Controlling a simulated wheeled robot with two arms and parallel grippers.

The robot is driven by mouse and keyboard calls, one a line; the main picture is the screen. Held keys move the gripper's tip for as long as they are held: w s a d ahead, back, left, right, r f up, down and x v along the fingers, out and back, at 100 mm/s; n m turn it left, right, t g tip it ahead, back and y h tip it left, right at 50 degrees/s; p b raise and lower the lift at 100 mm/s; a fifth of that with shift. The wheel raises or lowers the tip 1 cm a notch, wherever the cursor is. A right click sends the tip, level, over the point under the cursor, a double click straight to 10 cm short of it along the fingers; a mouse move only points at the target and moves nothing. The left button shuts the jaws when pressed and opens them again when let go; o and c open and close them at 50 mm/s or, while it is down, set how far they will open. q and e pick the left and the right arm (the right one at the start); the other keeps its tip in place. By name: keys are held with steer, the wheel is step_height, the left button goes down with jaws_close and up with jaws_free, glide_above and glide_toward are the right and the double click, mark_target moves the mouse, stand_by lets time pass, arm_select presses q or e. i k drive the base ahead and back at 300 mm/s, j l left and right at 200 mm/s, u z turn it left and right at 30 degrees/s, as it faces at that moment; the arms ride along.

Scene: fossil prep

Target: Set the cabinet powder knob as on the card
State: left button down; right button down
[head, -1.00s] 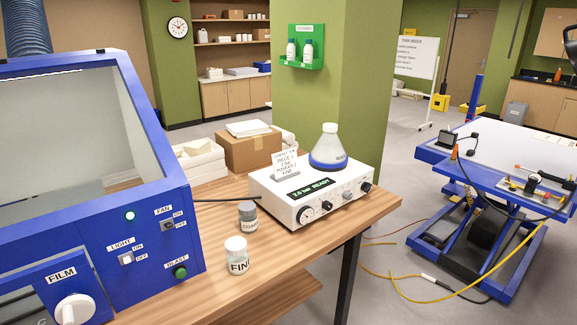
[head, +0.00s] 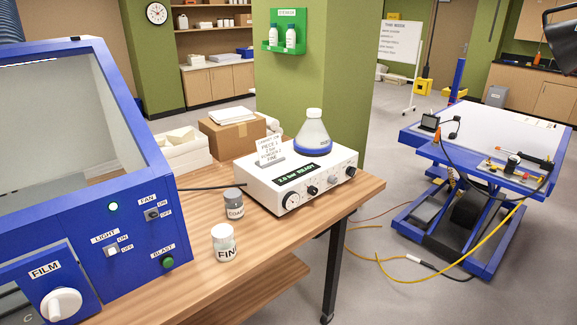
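The white control unit (head: 262,190) stands on the wooden bench, with a row of dark and grey knobs and small parts on its front face. The green display (head: 298,174) reads "2.0 bar READY". The card (head: 270,150) stands on top of the unit; its small lettering seems to read PIECE 1, 2 bar, POWDER and FINE. A blue-and-white flask (head: 313,136) sits beside it. Neither gripper is in view.
The blue cabinet (head: 135,262) with fan and light switches fills the left. A jar marked FIN (head: 224,243) and a grey-lidded jar (head: 234,203) stand on the bench (head: 270,255) before the unit. A blue lift table (head: 410,134) is at right, with hoses on the floor.

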mark_target(332, 179)
steer(key=i+l+u, duration=0.2)
steer(key=l+u, duration=0.2)
steer(key=i+l+u, duration=0.1)
steer(key=l+u, duration=0.35)
steer(key=l, duration=0.2)
steer(key=l+u, duration=0.4)
steer(key=l, duration=0.15)
